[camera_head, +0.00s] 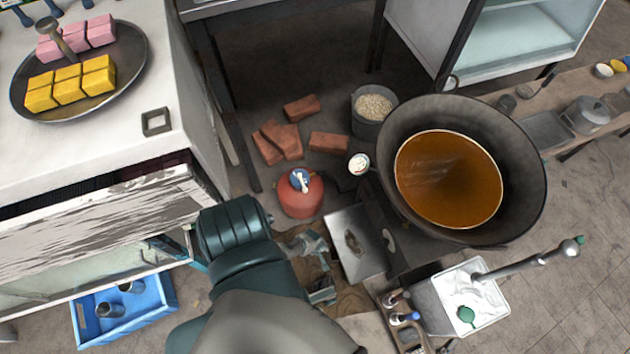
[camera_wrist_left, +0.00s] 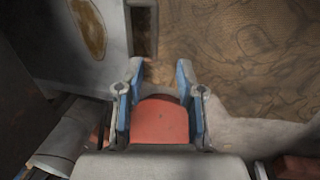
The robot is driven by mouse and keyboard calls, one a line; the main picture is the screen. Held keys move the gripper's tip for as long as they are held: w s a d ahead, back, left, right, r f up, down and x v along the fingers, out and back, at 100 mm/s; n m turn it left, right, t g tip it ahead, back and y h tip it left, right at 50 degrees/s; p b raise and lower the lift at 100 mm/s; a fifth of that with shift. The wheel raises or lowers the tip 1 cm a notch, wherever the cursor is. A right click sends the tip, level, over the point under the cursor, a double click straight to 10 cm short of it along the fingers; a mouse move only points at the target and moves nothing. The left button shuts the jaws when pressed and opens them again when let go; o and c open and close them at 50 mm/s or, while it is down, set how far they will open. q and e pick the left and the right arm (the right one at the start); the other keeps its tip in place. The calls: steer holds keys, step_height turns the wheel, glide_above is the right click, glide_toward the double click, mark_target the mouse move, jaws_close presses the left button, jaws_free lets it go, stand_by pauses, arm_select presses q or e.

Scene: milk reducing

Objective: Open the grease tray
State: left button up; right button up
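A flat grey metal panel with a brown oval recess, probably the grease tray (camera_head: 357,258), lies left of the large wok in the head view. It seems to show at the upper left of the left wrist view (camera_wrist_left: 110,55), with its brown oval. My left gripper (camera_head: 320,268) is just left of this panel, beside a brown patch of floor. In the left wrist view my left gripper (camera_wrist_left: 160,75) has its two blue-padded fingers apart. A red surface (camera_wrist_left: 160,122) shows between them; I cannot tell what it is. My right gripper is not in view.
The big dark wok (camera_head: 530,155) holds brown oil. A red gas cylinder (camera_head: 300,197), several bricks (camera_head: 283,140) and a grain bucket (camera_head: 368,126) stand behind. A white basin (camera_head: 485,310) is right, a bottle rack (camera_head: 405,328) below, a white counter (camera_head: 90,150) left.

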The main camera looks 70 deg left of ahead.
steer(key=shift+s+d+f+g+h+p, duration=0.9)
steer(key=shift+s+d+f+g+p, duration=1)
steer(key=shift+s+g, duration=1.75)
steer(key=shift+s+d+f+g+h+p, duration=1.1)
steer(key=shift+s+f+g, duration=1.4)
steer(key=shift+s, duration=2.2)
arm_select(q)
step_height(320, 180, up, 9)
steer(key=s+p, duration=0.2)
steer(key=p, duration=0.1)
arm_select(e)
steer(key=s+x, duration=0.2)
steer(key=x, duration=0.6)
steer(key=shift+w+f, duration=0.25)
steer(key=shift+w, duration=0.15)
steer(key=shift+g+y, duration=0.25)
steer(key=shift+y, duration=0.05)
arm_select(q)
step_height(320, 180, up, 12)
steer(key=s, duration=0.2)
steer(key=shift+s+a, duration=0.15)
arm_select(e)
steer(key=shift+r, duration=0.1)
